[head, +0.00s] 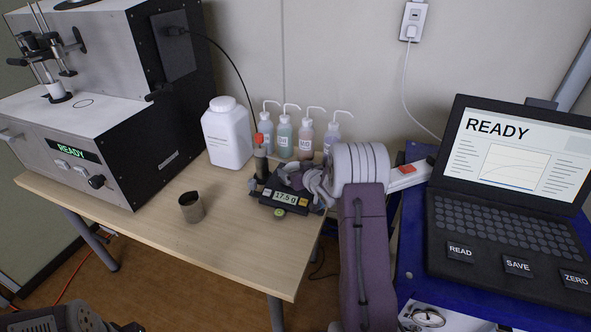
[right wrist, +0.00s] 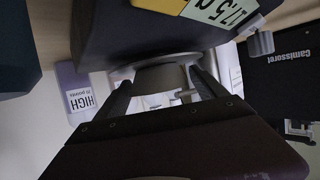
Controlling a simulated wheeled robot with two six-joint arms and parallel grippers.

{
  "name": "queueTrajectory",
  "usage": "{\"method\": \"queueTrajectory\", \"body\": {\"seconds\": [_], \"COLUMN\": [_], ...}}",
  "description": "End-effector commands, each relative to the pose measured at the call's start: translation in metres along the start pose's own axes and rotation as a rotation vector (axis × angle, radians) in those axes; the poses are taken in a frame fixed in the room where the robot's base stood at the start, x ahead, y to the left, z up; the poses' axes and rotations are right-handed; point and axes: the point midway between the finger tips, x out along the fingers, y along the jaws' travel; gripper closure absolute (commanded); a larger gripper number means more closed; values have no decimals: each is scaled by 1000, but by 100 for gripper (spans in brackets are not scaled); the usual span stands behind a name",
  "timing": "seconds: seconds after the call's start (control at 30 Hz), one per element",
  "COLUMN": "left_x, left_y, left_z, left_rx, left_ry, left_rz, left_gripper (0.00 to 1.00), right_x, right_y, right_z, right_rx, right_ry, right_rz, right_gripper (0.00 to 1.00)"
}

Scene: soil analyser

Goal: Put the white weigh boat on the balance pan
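The balance (head: 284,198) stands on the wooden table near its right end, and its display reads 17.5 g. My right gripper (head: 300,180) is low over the back right of the balance, and my arm hides most of the pan area. In the right wrist view, the balance display (right wrist: 222,12) shows at the top edge. My right gripper's fingers (right wrist: 160,86) stand apart there, with a grey rounded thing (right wrist: 165,77) between or just beyond the tips; whether they touch it is unclear. I cannot make out the white weigh boat for certain. My left gripper's fingers are not visible.
A red-capped dark tube (head: 262,160) stands close left of the balance. Behind are several wash bottles (head: 305,138) and a white jug (head: 227,135). A dark cup (head: 192,207) stands at the front; table around it is clear. A laptop (head: 510,200) is at right.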

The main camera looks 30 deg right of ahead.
Motion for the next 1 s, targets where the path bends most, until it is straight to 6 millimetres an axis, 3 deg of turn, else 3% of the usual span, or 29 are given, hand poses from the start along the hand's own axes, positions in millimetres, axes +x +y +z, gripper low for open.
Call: {"method": "queueTrajectory", "body": {"seconds": [0.27,0.7,0.83,1.0], "left_x": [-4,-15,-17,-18], "left_y": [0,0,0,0], "left_z": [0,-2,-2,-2], "left_rx": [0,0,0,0], "left_ry": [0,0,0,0], "left_rz": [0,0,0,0], "left_gripper": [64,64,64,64], "right_x": [-4,-98,-116,-122], "right_y": [0,1,1,0], "right_z": [-5,-5,-4,-3], "right_rx": [0,1,1,0], "right_ry": [0,0,1,0], "right_rz": [0,2,1,-1], "right_gripper": [19,19,19,19]}}
